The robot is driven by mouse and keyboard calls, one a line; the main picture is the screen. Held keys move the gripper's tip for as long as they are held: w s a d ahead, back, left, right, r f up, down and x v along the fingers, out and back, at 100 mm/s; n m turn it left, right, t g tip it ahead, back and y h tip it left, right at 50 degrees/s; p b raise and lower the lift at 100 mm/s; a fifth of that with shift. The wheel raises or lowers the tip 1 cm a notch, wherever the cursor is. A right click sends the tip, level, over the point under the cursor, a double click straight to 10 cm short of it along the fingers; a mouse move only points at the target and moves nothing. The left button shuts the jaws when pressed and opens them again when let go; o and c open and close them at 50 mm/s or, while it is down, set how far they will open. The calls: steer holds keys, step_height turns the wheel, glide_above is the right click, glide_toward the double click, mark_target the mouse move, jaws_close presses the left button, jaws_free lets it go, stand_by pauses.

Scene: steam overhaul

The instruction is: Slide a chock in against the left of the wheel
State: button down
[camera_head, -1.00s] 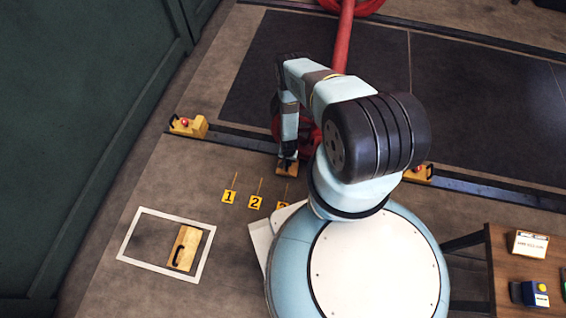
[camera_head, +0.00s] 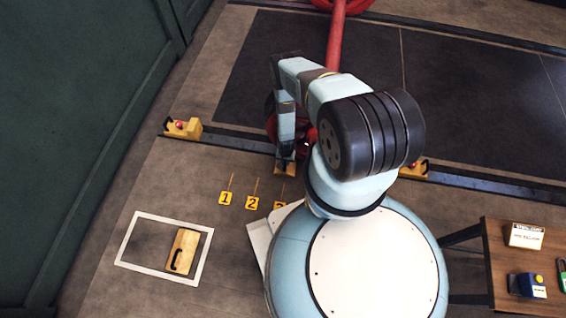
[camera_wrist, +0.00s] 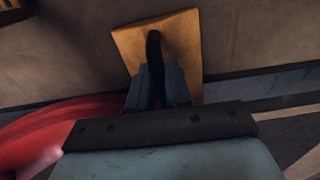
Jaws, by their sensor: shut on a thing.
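My gripper (camera_head: 286,165) is low by the rail, shut on the black handle (camera_wrist: 154,48) of a yellow chock. The held chock (camera_head: 284,171) shows only in part under the gripper in the head view; its broad yellow face (camera_wrist: 184,42) shows in the wrist view. The red wheel (camera_head: 271,122) is mostly hidden behind my arm. Its red rim (camera_wrist: 45,130) shows at the lower left of the wrist view. I cannot tell whether chock and wheel touch. A second yellow chock (camera_head: 186,246) with a black handle lies inside the white floor frame (camera_head: 127,235).
Yellow blocks stand on the rail (camera_head: 232,140) at left (camera_head: 185,130) and right (camera_head: 416,171). Yellow number markers (camera_head: 225,198) are on the floor in front. A wooden table (camera_head: 500,268) is at lower right, a green wall (camera_head: 70,110) at left. Floor between frame and rail is mostly clear.

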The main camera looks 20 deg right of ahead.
steer(key=c, duration=1.3)
jaws_free()
steer(key=shift+s+d+f, duration=0.15)
steer(key=shift+d, duration=0.25)
steer(key=o, duration=0.3)
steer(key=shift+a, duration=0.2)
steer(key=o, duration=0.7)
steer(key=shift+c, duration=0.2)
steer(key=shift+a, duration=0.1)
steer(key=s+a+r, duration=0.2)
steer(key=s+r, duration=0.1)
steer(key=r, duration=0.6)
steer(key=shift+s+a+r, duration=0.1)
steer(key=shift+s+a, duration=0.05)
steer(key=shift+s, duration=0.05)
